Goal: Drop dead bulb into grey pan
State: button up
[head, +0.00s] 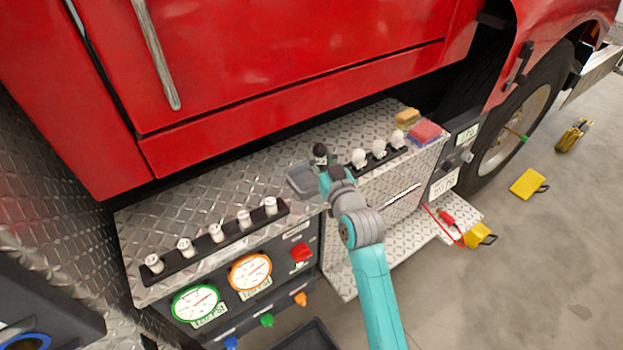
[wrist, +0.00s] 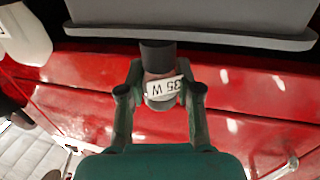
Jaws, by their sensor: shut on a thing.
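My gripper (head: 323,172) is shut on a bulb with a dark, blackened end (head: 319,151), held up over the right side of the grey pan. In the wrist view my gripper (wrist: 160,78) grips the bulb (wrist: 158,58) between both fingers, and a white label on it reads "35 W". The grey pan (head: 298,186) is a shallow tray on the diamond-plate bumper, just left of my gripper. A grey rimmed surface at the top of the wrist view looks like the pan (wrist: 190,38). My gripper partly hides the pan's right side in the head view.
A dark rack with white bulbs (head: 379,147) stands to the right, near a red block (head: 425,132) and a tan sponge (head: 407,117). A dark strip with several white fittings (head: 215,232) lies to the left. The red truck body (head: 290,80) rises behind.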

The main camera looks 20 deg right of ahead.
jog(key=o, duration=1.1)
jog(key=shift+s, duration=0.1)
jog(key=s, duration=1.1)
jog(key=shift+s+d, duration=0.4)
jog(key=s+f+m+g+h, duration=0.1)
jog(key=s+f, duration=0.5)
jog(key=s, duration=0.4)
jog(key=s+f+g, duration=0.1)
jog(key=s+f, duration=0.4)
jog(key=s, duration=0.5)
jog(key=shift+g, duration=0.6)
jog(key=f+v, duration=0.1)
jog(key=v, duration=0.6)
jog(key=s+f+v, duration=0.1)
jog(key=f+v, duration=0.1)
jog(key=v, duration=0.5)
jog(key=a+f+v, duration=0.1)
jog(key=v, duration=0.6)
jog(key=shift+s+f, duration=0.1)
jog(key=shift+f, duration=0.15)
